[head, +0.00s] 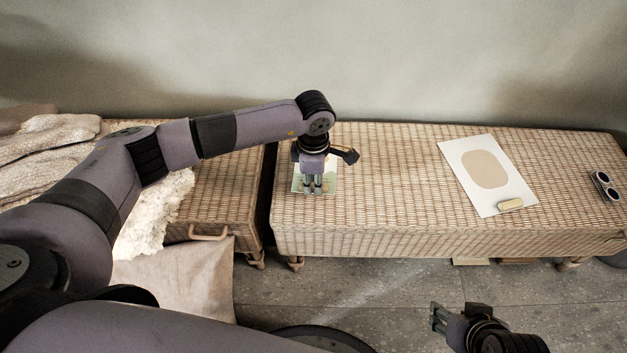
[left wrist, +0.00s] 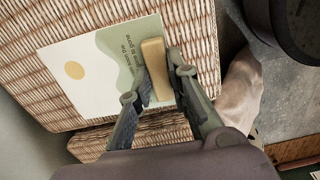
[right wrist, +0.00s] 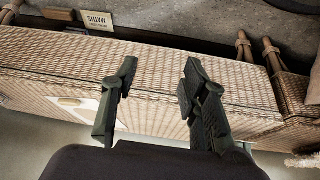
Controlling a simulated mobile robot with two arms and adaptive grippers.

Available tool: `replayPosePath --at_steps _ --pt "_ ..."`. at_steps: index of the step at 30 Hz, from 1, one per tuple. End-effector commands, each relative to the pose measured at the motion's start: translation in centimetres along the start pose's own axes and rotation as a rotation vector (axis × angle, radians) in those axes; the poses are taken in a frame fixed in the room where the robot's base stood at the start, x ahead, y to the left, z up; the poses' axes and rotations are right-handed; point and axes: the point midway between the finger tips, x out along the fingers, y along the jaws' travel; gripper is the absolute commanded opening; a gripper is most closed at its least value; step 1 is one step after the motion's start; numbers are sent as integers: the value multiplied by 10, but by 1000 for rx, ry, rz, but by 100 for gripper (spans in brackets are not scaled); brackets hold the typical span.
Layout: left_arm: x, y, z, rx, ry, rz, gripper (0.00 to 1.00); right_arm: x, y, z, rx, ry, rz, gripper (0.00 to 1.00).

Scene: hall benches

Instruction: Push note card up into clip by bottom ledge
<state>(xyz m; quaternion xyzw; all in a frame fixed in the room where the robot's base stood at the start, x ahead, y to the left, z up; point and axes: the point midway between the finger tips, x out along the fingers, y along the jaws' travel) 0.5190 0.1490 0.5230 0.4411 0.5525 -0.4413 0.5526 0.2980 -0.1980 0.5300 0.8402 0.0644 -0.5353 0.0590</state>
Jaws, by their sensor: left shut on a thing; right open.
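A note card (head: 300,186) with a green and cream print lies flat at the left end of the right-hand wicker bench. In the left wrist view the card (left wrist: 75,95) shows a yellow disc and small writing. A tan block-like ledge (left wrist: 157,68) sits at the card's edge. My left gripper (head: 313,188) is shut on this ledge, pointing down over the card and hiding part of it. A second white sheet (head: 513,187) with a beige shape lies further right, with a yellowish block (head: 510,205) at its lower edge. My right gripper (head: 437,318) is open and empty, off the bench's front.
The wicker bench (head: 390,210) is clear between the two sheets. Sunglasses (head: 604,186) lie at its right end. A second wicker bench (head: 230,190) with a fleece (head: 152,212) and cloths stands left across a narrow gap. A book (right wrist: 98,20) is low near the bench.

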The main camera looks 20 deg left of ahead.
Motion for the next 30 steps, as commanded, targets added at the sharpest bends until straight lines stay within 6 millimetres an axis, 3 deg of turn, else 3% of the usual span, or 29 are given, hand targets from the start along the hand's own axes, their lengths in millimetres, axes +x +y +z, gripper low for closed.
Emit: replayPosePath --at_steps 10,19,30 --pt "-10 0 0 0 1 0 0 -9 3 27 4 -126 6 41" --pt "-34 0 0 0 1 1 0 -19 3 21 4 -128 5 41" --pt "-36 0 0 0 0 0 0 -18 3 21 4 -128 5 41"
